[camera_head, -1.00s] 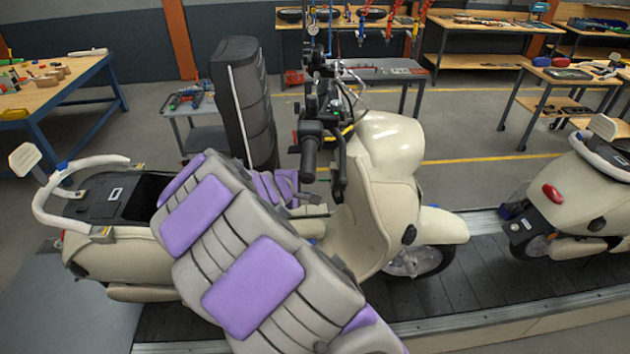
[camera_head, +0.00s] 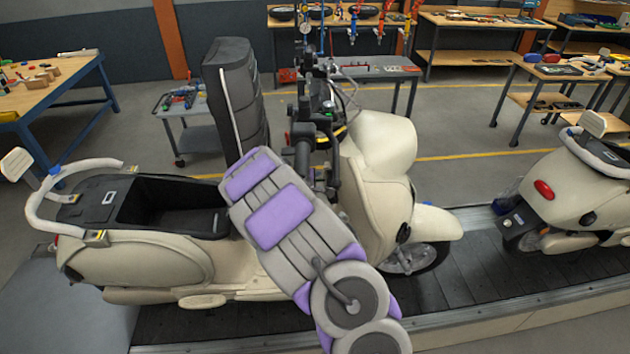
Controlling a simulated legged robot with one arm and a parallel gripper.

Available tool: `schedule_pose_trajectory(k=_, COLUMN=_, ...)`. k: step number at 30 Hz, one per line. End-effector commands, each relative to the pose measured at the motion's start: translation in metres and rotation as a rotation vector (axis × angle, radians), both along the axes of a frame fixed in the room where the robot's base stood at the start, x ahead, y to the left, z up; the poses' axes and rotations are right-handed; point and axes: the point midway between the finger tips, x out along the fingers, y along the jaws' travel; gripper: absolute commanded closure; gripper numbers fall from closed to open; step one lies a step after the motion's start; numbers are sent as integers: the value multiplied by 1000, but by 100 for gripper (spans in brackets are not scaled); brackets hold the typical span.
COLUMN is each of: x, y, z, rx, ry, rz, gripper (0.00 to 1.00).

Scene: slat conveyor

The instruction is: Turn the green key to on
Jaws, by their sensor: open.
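The cream scooter (camera_head: 150,258) stands on the slat conveyor, its front to the right. Its handlebar (camera_head: 303,150) and dark controls are at the middle. My grey and purple arm crosses in front of the scooter's middle and hides the area below the handlebar.
An open black compartment (camera_head: 178,215) lies in the scooter's rear. A tall black padded piece (camera_head: 235,100) stands upright behind it. A second cream scooter (camera_head: 560,190) is at the right on the conveyor (camera_head: 465,285). Workbenches (camera_head: 50,95) stand farther back, with open floor between.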

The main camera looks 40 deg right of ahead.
Motion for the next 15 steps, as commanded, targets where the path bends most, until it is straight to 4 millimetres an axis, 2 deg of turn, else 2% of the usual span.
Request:
schedule_pose_trajectory(k=10, x=2, y=-2, z=-1, rx=-2, ry=-1, rz=0, gripper=60)
schedule_pose_trajectory(k=15, x=2, y=-2, z=-1, rx=-2, ry=-1, rz=0, gripper=75)
